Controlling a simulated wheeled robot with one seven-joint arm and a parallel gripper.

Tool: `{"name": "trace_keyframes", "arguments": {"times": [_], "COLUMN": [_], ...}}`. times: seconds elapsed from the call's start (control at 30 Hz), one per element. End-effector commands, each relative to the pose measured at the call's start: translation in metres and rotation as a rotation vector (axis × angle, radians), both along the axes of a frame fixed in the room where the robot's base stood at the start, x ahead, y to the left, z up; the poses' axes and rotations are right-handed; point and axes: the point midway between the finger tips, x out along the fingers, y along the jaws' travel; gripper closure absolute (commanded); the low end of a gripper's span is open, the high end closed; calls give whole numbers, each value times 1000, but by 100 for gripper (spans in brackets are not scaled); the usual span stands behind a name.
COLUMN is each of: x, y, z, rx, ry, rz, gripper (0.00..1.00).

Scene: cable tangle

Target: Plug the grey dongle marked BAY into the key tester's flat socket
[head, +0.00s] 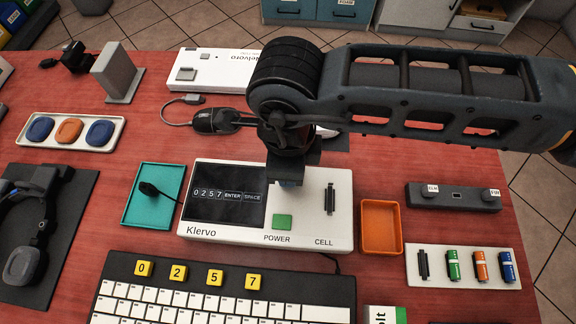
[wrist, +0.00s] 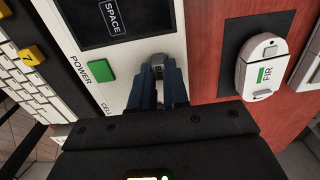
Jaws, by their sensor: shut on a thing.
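The key tester (head: 340,235), a white Klervo box with a dark screen, a green POWER button and a CELL slot, stands mid-table. It fills the left of the wrist view (wrist: 180,20). My gripper (head: 288,182) is above the tester's far part, pointing down. In the wrist view its blue fingers (wrist: 158,82) are shut on a small grey piece, the grey dongle (wrist: 157,63), which shows only at the fingertips. Its BAY mark is hidden. The flat socket is not clearly visible, and I cannot tell whether the dongle touches or enters it.
A white device marked FIR (wrist: 265,72) lies on a dark mat beyond the tester. A teal tray (head: 131,218) is left of the tester; an orange tray (head: 381,248) is right. The keyboard (head: 225,298) is in front. A dark hub (head: 456,198) stands at right.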

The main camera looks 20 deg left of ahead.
Motion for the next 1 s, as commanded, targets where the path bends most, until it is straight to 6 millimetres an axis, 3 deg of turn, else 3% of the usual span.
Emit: {"name": "trace_keyframes", "arguments": {"times": [0.1,0.13,0.43,0.77,1.0], "x": [0,0,0,0,1], "y": [0,0,0,0,0], "z": [-1,-1,-1,4,40], "rx": [-1,-1,0,0,0], "ry": [1,1,1,-1,-3], "rz": [0,0,0,0,2], "gripper": [100,84,55,55,55]}}
